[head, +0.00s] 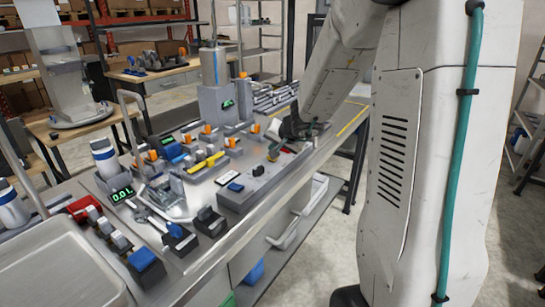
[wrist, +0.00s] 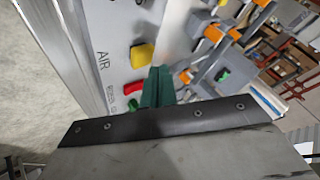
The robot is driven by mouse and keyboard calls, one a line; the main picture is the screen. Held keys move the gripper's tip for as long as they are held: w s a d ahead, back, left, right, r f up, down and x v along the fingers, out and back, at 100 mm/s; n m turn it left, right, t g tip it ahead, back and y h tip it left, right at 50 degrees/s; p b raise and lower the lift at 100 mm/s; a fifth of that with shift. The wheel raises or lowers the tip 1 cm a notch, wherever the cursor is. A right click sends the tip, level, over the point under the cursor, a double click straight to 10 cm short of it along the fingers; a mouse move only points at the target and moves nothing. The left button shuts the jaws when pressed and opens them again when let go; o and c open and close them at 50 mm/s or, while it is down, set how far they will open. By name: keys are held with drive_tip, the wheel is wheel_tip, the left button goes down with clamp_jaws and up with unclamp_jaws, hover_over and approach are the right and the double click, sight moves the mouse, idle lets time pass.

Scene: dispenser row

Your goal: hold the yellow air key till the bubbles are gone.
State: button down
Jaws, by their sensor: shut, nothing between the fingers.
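The yellow air key (wrist: 142,56) stands on a light grey panel beside the printed word AIR in the wrist view. My gripper (wrist: 159,74) shows there as dark green fingers, shut and empty. Its tips are close beside the yellow key, toward the lower right; I cannot tell whether they touch it.
A red key (wrist: 133,88) and a green key (wrist: 133,105) sit near the yellow one. Orange-topped fittings (wrist: 213,33) stand close on the right. The bench (head: 250,208) is crowded with tools, bottles and a green-lit display (head: 121,194).

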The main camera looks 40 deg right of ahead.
drive_tip(key=shift+r, duration=0.1)
drive_tip(key=shift+r, duration=2.4)
drive_tip(key=s+a+y, duration=0.1)
drive_tip(key=s+a+f+g, duration=0.1)
drive_tip(key=a, duration=0.1)
drive_tip(key=s+a+n+y, duration=0.1)
drive_tip(key=a, duration=0.1)
drive_tip(key=shift+s+a+f+g+y, duration=0.25)
drive_tip(key=shift+s+f+g+y, duration=0.05)
drive_tip(key=shift+f, duration=0.1)
drive_tip(key=s+a+r+n+g+y, duration=0.2)
drive_tip(key=s+a+n+g, duration=0.2)
drive_tip(key=s+a, duration=0.7)
drive_tip(key=s+a+r+n+g+h, duration=0.1)
drive_tip(key=s+r+n+h, duration=0.1)
drive_tip(key=s, duration=0.7)
drive_tip(key=s+a+r+n+g+h, duration=0.1)
drive_tip(key=s+n+h, duration=0.1)
drive_tip(key=s, duration=0.8)
drive_tip(key=shift+s+a+r+n, duration=0.15)
drive_tip(key=shift+a+r+n, duration=0.1)
drive_tip(key=shift+r+n, duration=0.15)
